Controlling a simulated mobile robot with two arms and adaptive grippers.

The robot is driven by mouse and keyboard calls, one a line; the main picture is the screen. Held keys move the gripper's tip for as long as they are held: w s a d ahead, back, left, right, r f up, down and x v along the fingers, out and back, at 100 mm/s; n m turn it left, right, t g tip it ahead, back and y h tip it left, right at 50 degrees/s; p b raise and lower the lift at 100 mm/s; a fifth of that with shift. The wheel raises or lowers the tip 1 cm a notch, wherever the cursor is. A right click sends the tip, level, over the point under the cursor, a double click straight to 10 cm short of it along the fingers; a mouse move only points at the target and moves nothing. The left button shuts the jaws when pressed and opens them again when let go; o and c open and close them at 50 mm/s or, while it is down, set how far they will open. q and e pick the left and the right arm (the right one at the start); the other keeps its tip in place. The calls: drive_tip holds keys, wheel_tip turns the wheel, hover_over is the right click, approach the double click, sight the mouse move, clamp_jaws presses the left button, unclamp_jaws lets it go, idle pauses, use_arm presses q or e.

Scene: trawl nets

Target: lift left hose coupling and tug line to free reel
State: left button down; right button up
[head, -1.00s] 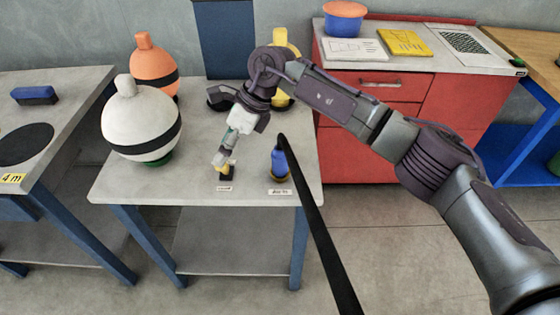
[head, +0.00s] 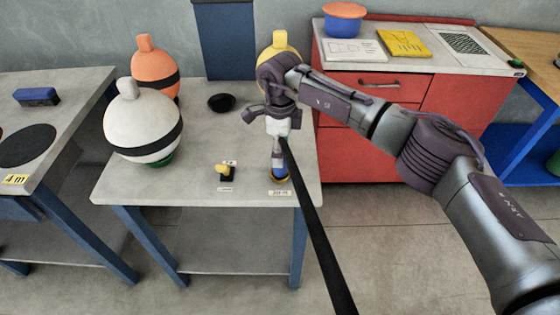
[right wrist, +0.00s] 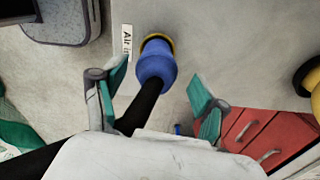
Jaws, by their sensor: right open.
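A blue hose coupling (head: 278,168) with a yellow ring stands near the front right edge of the grey table, behind a label. A black hose (head: 312,230) runs from it down toward me. In the right wrist view the coupling (right wrist: 155,65) shows beside a label reading "Air in", with the hose (right wrist: 143,108) passing between my fingers. My right gripper (head: 279,158) is over the coupling. In the right wrist view the gripper (right wrist: 158,88) is open, its teal pads apart on either side, not closed on the coupling. My left gripper and any reel are out of view.
A small yellow and black fitting (head: 226,172) stands left of the coupling. White (head: 140,115) and orange (head: 155,68) floats stand at the left, a yellow float (head: 281,45) behind my arm. A dark round piece (head: 221,103) lies at the back. A red cabinet (head: 375,140) stands right.

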drive_tip(key=shift+s+f+p, duration=0.2)
drive_tip(key=shift+f+p, duration=0.35)
drive_tip(key=shift+f, duration=1.8)
clamp_jaws()
